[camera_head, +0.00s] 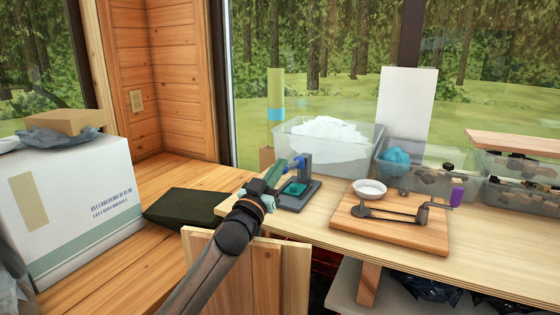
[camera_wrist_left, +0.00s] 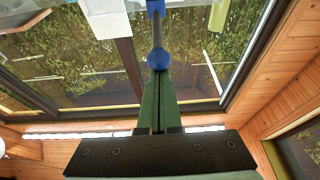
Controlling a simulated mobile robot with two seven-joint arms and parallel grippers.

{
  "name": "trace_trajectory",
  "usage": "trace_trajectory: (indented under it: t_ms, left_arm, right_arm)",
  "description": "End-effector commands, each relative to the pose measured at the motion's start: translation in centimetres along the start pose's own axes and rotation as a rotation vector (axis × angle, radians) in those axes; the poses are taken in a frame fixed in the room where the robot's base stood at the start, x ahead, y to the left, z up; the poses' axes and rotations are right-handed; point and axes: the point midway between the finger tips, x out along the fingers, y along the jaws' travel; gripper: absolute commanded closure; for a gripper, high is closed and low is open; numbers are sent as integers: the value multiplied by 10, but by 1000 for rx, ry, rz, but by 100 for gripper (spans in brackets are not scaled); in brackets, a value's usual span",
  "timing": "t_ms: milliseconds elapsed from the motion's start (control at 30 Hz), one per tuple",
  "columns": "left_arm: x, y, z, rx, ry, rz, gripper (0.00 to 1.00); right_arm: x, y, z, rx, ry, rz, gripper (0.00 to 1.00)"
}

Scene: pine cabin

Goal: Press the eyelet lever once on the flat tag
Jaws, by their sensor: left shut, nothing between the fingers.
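The eyelet press (camera_head: 306,172), with a blue post on a dark base, stands near the left end of the light wooden table. A teal flat piece, apparently the tag (camera_head: 295,188), lies on its base, partly hidden by my arm. The eyelet lever (camera_wrist_left: 157,32) is a grey rod with a blue ball end. My left gripper (camera_head: 282,169) is shut and empty, beside the press at lever height. In the wrist view its green fingertips (camera_wrist_left: 158,73) are right at the blue ball; I cannot tell whether they touch. My right gripper is in neither view.
A wooden board (camera_head: 390,226) with a white dish (camera_head: 369,188) and a crank tool stands right of the press. A clear bin (camera_head: 330,148) stands behind it. More clear bins (camera_head: 520,175) fill the right. A white carton (camera_head: 75,205) stands left.

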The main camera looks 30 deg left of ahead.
Motion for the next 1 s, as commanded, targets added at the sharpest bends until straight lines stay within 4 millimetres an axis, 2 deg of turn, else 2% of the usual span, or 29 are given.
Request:
trace_trajectory:
  t_ms: [33,100,433,533,700,1000]
  left_arm:
    - [-4,0,8,-3,-2,0,100]
    - [-5,0,9,-1,0,0,100]
    - [-5,0,7,1,0,0,100]
    - [-2,0,1,3,2,0,100]
    - [7,0,-27,4,6,1,100]
    - [-17,22,-93,1,6,3,100]
  right_arm:
    - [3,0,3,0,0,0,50]
    - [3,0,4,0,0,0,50]
    - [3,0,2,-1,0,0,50]
    - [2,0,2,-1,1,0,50]
    - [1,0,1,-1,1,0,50]
    - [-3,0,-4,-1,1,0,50]
